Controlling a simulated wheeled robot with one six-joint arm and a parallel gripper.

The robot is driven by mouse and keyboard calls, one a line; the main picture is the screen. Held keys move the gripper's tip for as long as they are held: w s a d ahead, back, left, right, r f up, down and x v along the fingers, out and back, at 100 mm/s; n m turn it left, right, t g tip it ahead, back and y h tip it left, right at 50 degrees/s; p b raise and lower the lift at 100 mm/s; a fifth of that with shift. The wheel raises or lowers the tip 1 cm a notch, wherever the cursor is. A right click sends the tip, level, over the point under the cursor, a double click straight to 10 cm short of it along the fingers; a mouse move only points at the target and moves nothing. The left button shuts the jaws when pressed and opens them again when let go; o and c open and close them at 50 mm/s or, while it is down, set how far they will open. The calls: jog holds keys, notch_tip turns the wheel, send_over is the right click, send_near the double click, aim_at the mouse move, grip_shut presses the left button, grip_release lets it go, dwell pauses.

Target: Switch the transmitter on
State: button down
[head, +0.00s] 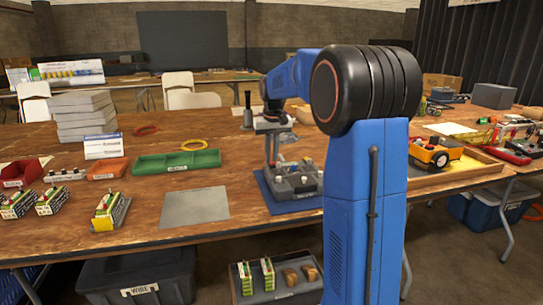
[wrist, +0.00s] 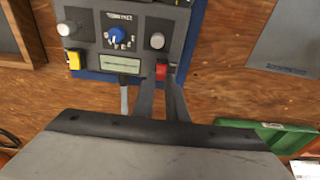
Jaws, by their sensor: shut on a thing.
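The transmitter (head: 305,181) is a dark grey box on a blue mat (head: 290,207), left of my arm in the head view. In the wrist view its panel (wrist: 90,40) has a blue dial (wrist: 117,36), two grey knobs, a pale display (wrist: 119,63), a yellow switch (wrist: 75,60) and a red switch (wrist: 161,71). My gripper (wrist: 161,80) points down at the panel, its fingertips shut around the red switch. It also shows in the head view (head: 273,162). Which way the red switch is set cannot be told.
A grey plate (head: 195,206) and a green tray (head: 178,162) lie left of the transmitter. A yellow toy truck (head: 434,153) stands in a wooden tray (head: 470,168) on the right. Battery-like packs stand at the left. Bare wood surrounds the mat's left side.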

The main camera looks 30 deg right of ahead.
jog(key=c, duration=1.8)
grip_release()
jog(key=shift+o, duration=0.2)
notch_tip(320, 180, up, 17)
jog(key=s, duration=0.2)
jog(key=shift+a+r, duration=0.15)
jog(key=shift+a, duration=0.15)
jog(key=shift+s, duration=0.1)
jog(key=s+a+f+n+t, duration=0.1)
jog(key=s+a+f, duration=0.2)
jog(key=s+a, duration=0.45)
jog(key=s+a+f+n, duration=0.1)
jog(key=s+a+f, duration=0.3)
jog(key=s, duration=0.7)
jog(key=s+a+f+t, duration=0.1)
jog(key=s+a+f, duration=0.2)
jog(key=s+f, duration=0.6)
jog(key=s+a+f+n+t, duration=0.1)
jog(key=s+a+f, duration=0.2)
jog(key=s+f, duration=0.6)
jog(key=shift+s+a, duration=0.2)
jog(key=shift+s, duration=0.4)
